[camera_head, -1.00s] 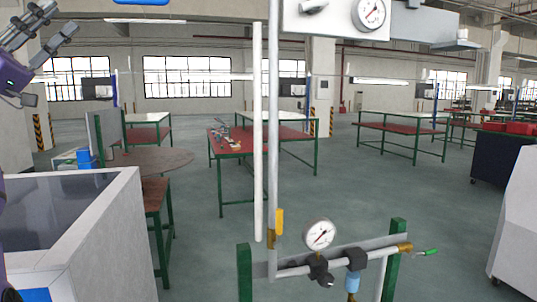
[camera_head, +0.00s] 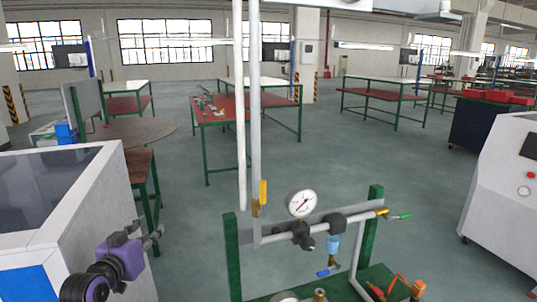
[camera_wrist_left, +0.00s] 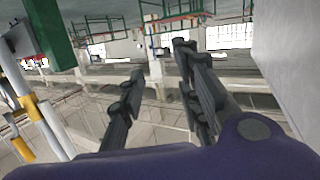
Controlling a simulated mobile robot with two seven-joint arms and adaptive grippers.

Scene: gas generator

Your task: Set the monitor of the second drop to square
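A round white pressure gauge (camera_head: 301,203) stands above a grey horizontal pipe in the head view. Black fittings (camera_head: 300,233) and (camera_head: 336,224) sit on that pipe below and right of it. A light-blue part (camera_head: 333,243) hangs under the right fitting, with a blue-handled valve (camera_head: 328,270) below. A yellow handle (camera_head: 263,192) is on the upright pipe, and a green handle (camera_head: 404,216) is at the pipe's right end. I cannot tell which part is the monitor. My left gripper (camera_head: 152,239) is left of the pipework, apart from it. The left wrist view shows its fingers (camera_wrist_left: 160,65) spread and empty.
Green posts (camera_head: 376,206) carry the pipework. A white cabinet (camera_head: 75,215) is beside my left arm; another white machine (camera_head: 510,195) stands at right. More valves, one orange-handled (camera_head: 398,284), sit low in front. Open floor lies behind.

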